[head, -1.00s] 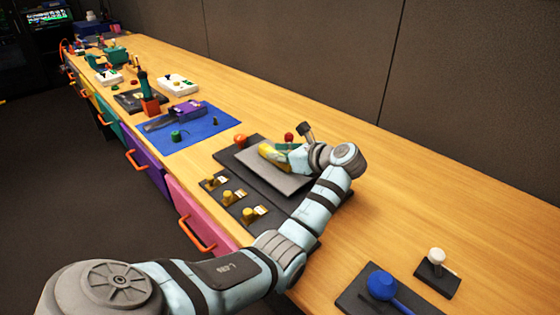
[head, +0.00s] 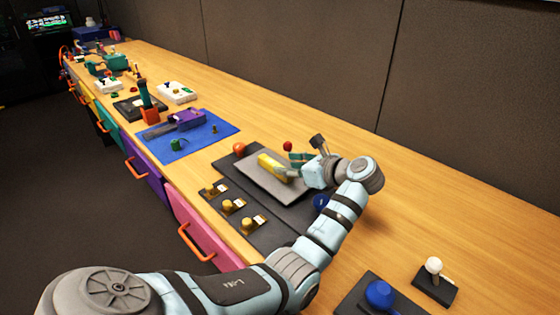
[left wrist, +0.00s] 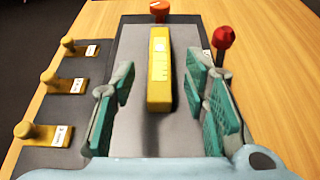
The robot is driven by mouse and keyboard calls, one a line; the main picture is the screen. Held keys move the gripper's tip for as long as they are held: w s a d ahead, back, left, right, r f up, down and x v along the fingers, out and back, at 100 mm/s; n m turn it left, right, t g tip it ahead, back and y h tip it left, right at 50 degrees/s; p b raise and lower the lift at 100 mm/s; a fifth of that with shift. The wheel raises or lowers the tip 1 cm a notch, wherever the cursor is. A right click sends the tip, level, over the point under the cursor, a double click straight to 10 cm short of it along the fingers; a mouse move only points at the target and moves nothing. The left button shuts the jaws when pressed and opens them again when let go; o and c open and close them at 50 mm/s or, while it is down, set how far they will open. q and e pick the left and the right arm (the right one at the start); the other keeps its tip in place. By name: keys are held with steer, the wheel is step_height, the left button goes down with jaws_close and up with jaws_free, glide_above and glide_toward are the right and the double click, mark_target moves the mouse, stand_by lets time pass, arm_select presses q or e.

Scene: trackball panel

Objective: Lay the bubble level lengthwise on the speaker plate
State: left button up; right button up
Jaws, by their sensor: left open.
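The yellow bubble level (head: 275,166) lies on the grey speaker plate (head: 268,187) of the dark panel. In the left wrist view the level (left wrist: 160,75) runs lengthwise along the plate (left wrist: 184,60), away from the camera. My left gripper (head: 300,166) is just to the right of the level in the head view. In the left wrist view its teal finger pads (left wrist: 165,100) are spread wide on either side of the level's near end, apart from it. My right gripper does not show.
Several yellow knobs (head: 227,206) line the panel's near side. An orange ball (head: 239,148), a red ball knob (head: 287,146) and a blue ball (head: 321,202) are around the plate. A blue mat (head: 190,140) lies farther left. Bare wood (head: 430,200) lies to the right.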

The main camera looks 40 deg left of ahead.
arm_select(q)
steer(key=p+v, duration=0.1)
steer(key=v, duration=0.6)
steer(key=shift+d, duration=0.2)
steer(key=shift+r, duration=0.15)
